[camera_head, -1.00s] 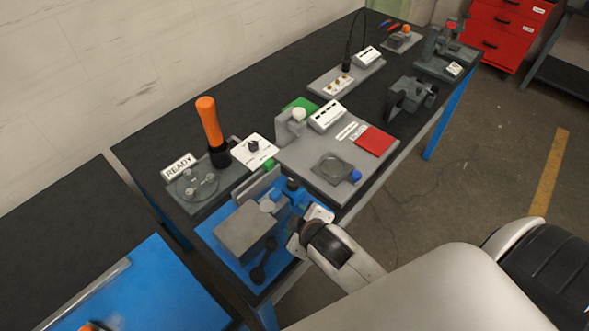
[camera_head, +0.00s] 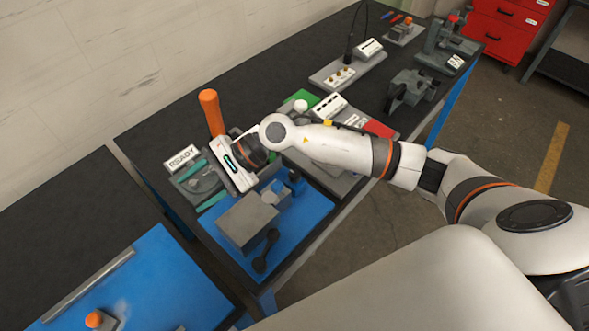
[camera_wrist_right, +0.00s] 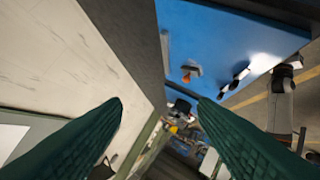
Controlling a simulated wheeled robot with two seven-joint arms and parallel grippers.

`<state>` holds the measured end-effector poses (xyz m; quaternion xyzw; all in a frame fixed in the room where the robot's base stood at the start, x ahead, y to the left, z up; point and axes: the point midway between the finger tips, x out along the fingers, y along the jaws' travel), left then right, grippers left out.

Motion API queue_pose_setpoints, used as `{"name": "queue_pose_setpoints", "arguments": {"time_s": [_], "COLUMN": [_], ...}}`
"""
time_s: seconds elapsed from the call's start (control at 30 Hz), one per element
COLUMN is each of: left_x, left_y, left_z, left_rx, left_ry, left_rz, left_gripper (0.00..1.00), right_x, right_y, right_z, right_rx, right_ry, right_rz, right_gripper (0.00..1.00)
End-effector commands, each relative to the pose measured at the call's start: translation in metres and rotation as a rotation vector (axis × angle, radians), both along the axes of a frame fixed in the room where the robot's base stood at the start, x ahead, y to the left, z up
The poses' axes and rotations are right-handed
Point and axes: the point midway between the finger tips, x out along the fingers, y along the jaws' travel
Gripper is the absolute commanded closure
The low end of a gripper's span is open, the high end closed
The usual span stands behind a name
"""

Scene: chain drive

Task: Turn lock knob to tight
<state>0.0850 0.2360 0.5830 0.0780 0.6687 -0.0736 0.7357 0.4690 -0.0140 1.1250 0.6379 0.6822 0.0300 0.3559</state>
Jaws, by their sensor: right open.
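In the head view my right gripper (camera_head: 189,195) is open. Its green fingers reach left over the grey sprocket plate (camera_head: 187,188) beside the READY sign (camera_head: 182,158). Nothing shows between the fingertips in the right wrist view (camera_wrist_right: 160,100). The dark knob on its white card, seen earlier right of the orange handle (camera_head: 211,112), is now hidden behind my right wrist. I cannot see its setting or any contact with it. The orange handle stands upright just behind the gripper. My left gripper is not in view.
A grey block (camera_head: 245,222) and a black double-ended part (camera_head: 266,251) sit on the blue mat (camera_head: 306,217) in front. A red pad (camera_head: 379,128) and white box (camera_head: 329,106) lie right, partly near my forearm. Another blue surface (camera_head: 160,285) is at lower left.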

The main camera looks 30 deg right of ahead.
Motion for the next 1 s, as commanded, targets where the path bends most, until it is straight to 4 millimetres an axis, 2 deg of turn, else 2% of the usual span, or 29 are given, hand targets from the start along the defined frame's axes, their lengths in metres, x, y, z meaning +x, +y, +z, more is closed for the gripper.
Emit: {"name": "queue_pose_setpoints", "arguments": {"time_s": [0.03,0.07,0.1,0.17,0.2,0.3,0.4,0.5,0.67,1.0], "left_x": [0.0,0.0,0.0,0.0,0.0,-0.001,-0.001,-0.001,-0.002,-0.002], "left_y": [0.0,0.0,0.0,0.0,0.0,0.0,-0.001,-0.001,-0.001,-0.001], "left_z": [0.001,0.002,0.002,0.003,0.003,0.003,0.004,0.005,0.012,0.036], "left_rx": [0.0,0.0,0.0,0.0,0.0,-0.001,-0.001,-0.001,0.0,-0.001], "left_ry": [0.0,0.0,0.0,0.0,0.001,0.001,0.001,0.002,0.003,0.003], "left_rz": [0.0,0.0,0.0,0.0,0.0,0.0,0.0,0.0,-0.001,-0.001], "left_gripper": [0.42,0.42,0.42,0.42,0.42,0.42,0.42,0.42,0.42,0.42], "right_x": [0.009,0.014,0.02,0.029,0.035,0.046,0.05,0.051,0.051,0.05], "right_y": [-0.027,-0.044,-0.069,-0.109,-0.135,-0.189,-0.223,-0.237,-0.239,-0.237], "right_z": [-0.015,-0.025,-0.035,-0.045,-0.048,-0.047,-0.043,-0.041,-0.056,-0.122], "right_rx": [-0.173,-0.278,-0.411,-0.597,-0.705,-0.918,-1.044,-1.094,-1.098,-1.094], "right_ry": [-0.093,-0.139,-0.191,-0.243,-0.263,-0.276,-0.265,-0.256,-0.25,-0.25], "right_rz": [0.081,0.134,0.203,0.296,0.349,0.454,0.515,0.544,0.55,0.548], "right_gripper": [0.47,0.47,0.47,0.47,0.47,0.47,0.47,0.47,0.47,0.47]}}
